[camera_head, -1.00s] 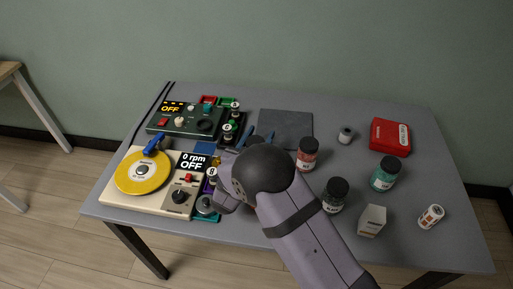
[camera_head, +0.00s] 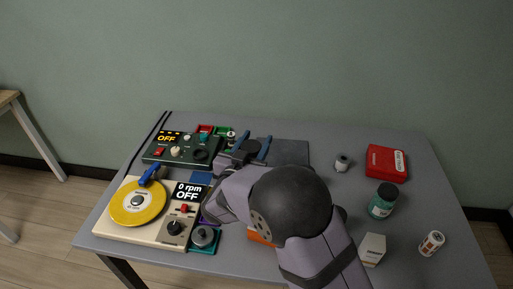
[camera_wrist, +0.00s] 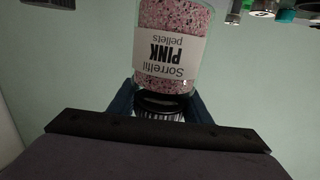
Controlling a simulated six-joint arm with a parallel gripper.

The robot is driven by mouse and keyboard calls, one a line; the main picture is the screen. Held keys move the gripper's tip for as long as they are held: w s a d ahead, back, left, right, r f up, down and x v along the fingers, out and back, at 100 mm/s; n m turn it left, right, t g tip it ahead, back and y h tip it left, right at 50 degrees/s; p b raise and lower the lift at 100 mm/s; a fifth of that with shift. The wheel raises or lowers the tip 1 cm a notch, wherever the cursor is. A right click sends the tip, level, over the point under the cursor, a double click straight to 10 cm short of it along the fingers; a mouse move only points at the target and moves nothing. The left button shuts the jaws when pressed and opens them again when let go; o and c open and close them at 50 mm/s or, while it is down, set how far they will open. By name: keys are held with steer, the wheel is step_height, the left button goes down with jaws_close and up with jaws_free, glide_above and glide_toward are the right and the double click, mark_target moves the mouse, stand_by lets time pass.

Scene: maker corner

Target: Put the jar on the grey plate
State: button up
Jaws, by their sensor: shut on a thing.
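The jar (camera_wrist: 165,45) holds pink pellets, with a white label reading PINK and a black lid. It fills the middle of the wrist view, upside down in that picture. My gripper (camera_wrist: 160,106) is shut on its lid end, a blue finger on each side. In the head view my gripper (camera_head: 252,147) is over the left edge of the grey plate (camera_head: 290,153), and the jar is hidden there. The plate is a flat dark grey square at the back middle of the table, and its visible part is bare.
Left of my arm stand a turntable device (camera_head: 138,203) and a green control box (camera_head: 180,149). To the right are a small grey-lidded jar (camera_head: 342,163), a red case (camera_head: 386,162), a teal jar (camera_head: 383,200), a white carton (camera_head: 372,249) and a white-orange cylinder (camera_head: 432,243).

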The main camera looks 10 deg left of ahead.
steer(key=w+d+r+b, duration=0.1)
steer(key=w+d+b, duration=0.25)
steer(key=w, duration=0.45)
steer(key=w+d+b, duration=0.3)
steer(key=w+d, duration=0.1)
steer(key=w, duration=0.3)
steer(key=shift+y, duration=0.3)
steer(key=shift+d+f+b, duration=0.2)
steer(key=shift+f+b, duration=0.2)
steer(key=shift+f, duration=4.35)
steer(key=shift+f, duration=0.15)
steer(key=o, duration=1.3)
steer(key=shift+f, duration=0.1)
steer(key=shift+o, duration=0.2)
steer(key=s+a, duration=0.1)
steer(key=s, duration=0.6)
steer(key=shift+s+r+b, duration=0.2)
steer(key=shift+r+b, duration=0.15)
steer(key=shift+a, duration=0.1)
